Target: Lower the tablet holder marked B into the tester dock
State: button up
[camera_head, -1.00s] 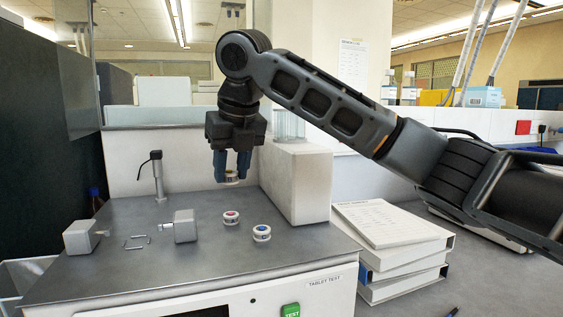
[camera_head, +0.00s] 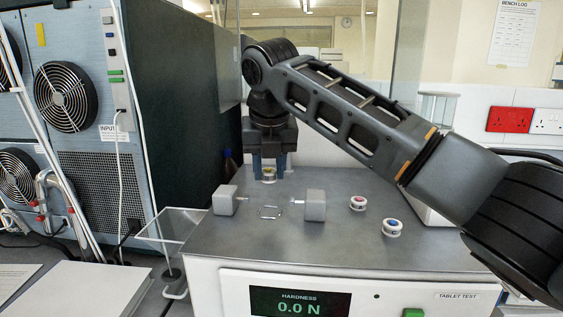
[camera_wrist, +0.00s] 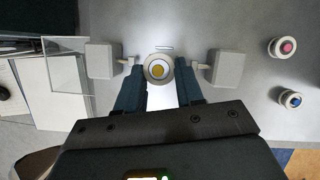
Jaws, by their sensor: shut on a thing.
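My gripper (camera_head: 269,170) is shut on a small round white tablet holder (camera_head: 268,174) with a yellow centre. The holder hangs roughly level above the tester top; its letter is not legible. In the wrist view the holder (camera_wrist: 158,70) lies between the tester's left block (camera_wrist: 102,60) and right block (camera_wrist: 228,67). The dock, a thin metal bracket (camera_head: 269,212), lies between these blocks in the head view; in the wrist view the holder hides most of it. The gap from holder to dock is hard to judge.
A holder with a red centre (camera_head: 357,203) and one with a blue centre (camera_head: 392,228) stand on the tester top (camera_head: 330,250), right of the blocks. The display (camera_head: 300,301) reads 0.0 N. A clear tray (camera_head: 172,228) is at the left. A dark cabinet (camera_head: 175,100) stands behind left.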

aim_at(271, 212)
jog(key=shift+f+b, duration=0.3)
jog(key=shift+f, duration=0.65)
notch_tip(271, 212, down, 5)
jog(key=b, duration=0.4)
jog(key=shift+r+b, duration=0.15)
jog(key=shift+b, duration=0.25)
jog(key=shift+r+p, duration=0.25)
jog(key=shift+p, duration=0.35)
jog(key=shift+f, duration=0.1)
jog(key=shift+f, duration=0.1)
jog(key=shift+p, duration=0.6)
jog(key=shift+f+p, duration=0.55)
jog(key=shift+p, duration=0.5)
dwell(1.2)
jog(key=o, duration=1.1)
jog(key=shift+d+f, duration=0.1)
